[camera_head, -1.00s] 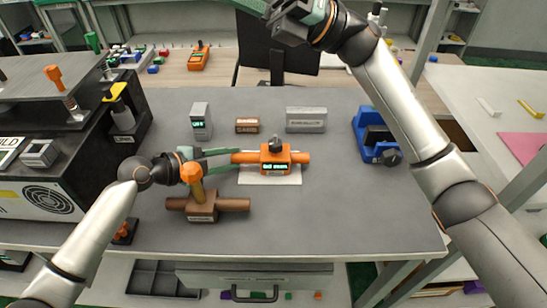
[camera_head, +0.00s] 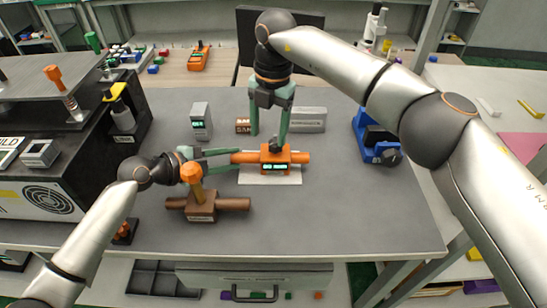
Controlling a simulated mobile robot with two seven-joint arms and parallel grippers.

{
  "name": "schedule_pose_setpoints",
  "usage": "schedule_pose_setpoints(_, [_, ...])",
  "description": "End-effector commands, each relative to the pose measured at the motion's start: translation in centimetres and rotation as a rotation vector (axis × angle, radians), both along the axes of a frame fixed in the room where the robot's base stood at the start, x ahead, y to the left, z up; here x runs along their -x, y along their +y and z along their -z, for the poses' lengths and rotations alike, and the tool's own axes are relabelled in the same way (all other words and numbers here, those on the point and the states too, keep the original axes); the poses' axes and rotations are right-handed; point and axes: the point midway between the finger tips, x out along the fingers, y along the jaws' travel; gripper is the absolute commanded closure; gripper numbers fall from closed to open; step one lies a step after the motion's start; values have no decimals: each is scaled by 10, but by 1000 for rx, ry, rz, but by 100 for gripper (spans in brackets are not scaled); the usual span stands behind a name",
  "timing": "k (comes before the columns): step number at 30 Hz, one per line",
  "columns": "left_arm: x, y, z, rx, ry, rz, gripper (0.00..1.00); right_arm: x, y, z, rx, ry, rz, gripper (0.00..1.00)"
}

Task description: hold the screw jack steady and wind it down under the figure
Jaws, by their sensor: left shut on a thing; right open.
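The orange screw jack (camera_head: 272,154) sits on a white sheet (camera_head: 258,180) in the middle of the grey table, with a bar out to each side. A green lit readout shows on its front; its digits are too small to read. A dark knob (camera_head: 276,143) stands on its top. My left gripper (camera_head: 236,161) is shut on the jack's left bar. My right gripper (camera_head: 268,138) points down from above, fingers open and at the height of the knob. The fingers partly hide the knob, so I cannot tell if they touch it.
A brown fixture (camera_head: 202,211) with an orange handle stands in front, close to my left arm. A grey box with a green readout (camera_head: 201,125), a brown block (camera_head: 243,125) and a grey block (camera_head: 308,119) stand behind. A blue fixture (camera_head: 372,140) is at right. The front right tabletop is clear.

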Motion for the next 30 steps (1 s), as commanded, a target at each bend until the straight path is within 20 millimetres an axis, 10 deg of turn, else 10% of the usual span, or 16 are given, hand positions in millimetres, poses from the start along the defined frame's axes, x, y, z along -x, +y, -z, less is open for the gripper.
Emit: schedule_pose_setpoints(30, [1,-1,-1,2,-1,2,100,-6,-15,52,72,-16,81,35])
